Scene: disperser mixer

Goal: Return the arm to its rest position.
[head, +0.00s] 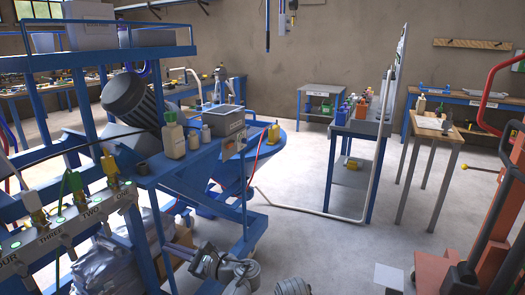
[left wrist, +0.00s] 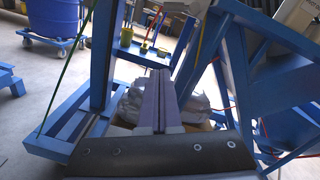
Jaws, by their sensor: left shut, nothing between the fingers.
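My left gripper (head: 174,249) is low at the bottom of the head view, beside the blue frame of the mixer stand (head: 240,215). In the left wrist view, its two purple fingers (left wrist: 159,75) lie flat against each other with nothing between them. They point toward grey wrapped sacks (left wrist: 195,110) under the blue frame. In the head view the same sacks (head: 105,268) are left of the gripper. Whether the fingertips touch anything is unclear. My right gripper is not in view.
Blue beams (left wrist: 100,55) stand close on both sides of the left gripper. Bottles (head: 173,138) and a grey box (head: 223,121) stand on the blue bench above it. Labelled valves (head: 75,190) are at left. The concrete floor (head: 300,235) to the right is open.

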